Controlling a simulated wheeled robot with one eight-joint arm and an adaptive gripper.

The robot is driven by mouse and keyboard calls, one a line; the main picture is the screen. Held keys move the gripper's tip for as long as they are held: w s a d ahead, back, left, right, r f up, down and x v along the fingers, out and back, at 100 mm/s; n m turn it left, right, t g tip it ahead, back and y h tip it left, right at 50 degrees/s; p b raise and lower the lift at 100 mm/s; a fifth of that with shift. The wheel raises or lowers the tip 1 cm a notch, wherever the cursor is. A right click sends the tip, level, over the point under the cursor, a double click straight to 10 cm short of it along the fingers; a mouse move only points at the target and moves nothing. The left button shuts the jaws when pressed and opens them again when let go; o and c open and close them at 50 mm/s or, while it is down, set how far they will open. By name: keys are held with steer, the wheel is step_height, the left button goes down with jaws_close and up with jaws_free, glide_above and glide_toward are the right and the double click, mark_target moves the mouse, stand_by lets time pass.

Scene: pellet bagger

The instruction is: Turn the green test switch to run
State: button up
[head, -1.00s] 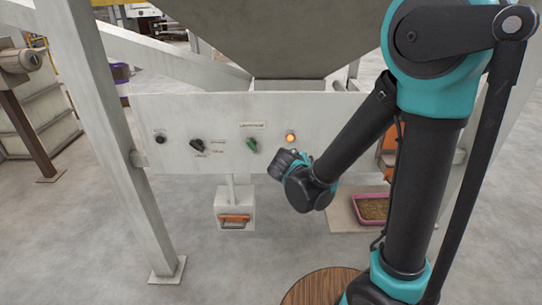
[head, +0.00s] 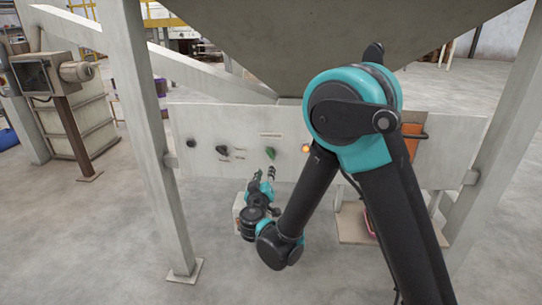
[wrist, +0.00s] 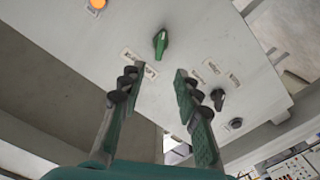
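The green test switch (head: 270,153) is on the pale control panel, under a small label. Its handle is slightly tilted, and the label text is too small to read. In the wrist view the green switch (wrist: 160,44) stands out beyond my fingertips, near the top middle. My gripper (head: 264,174) is just below the switch in the head view, pointing up towards it. In the wrist view my gripper (wrist: 157,82) is open, with nothing between its fingers, and apart from the switch.
A black selector switch (head: 223,150) and a black button (head: 191,143) sit left of the green switch. A lit orange lamp (head: 305,149) is to its right, beside my arm. Frame legs (head: 150,130) flank the panel, and a hopper (head: 270,50) hangs above.

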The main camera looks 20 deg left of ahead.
mark_target(269, 155)
steer(key=x, duration=1.3)
steer(key=shift+w, duration=0.35)
steer(key=shift+c, duration=0.3)
jaws_close()
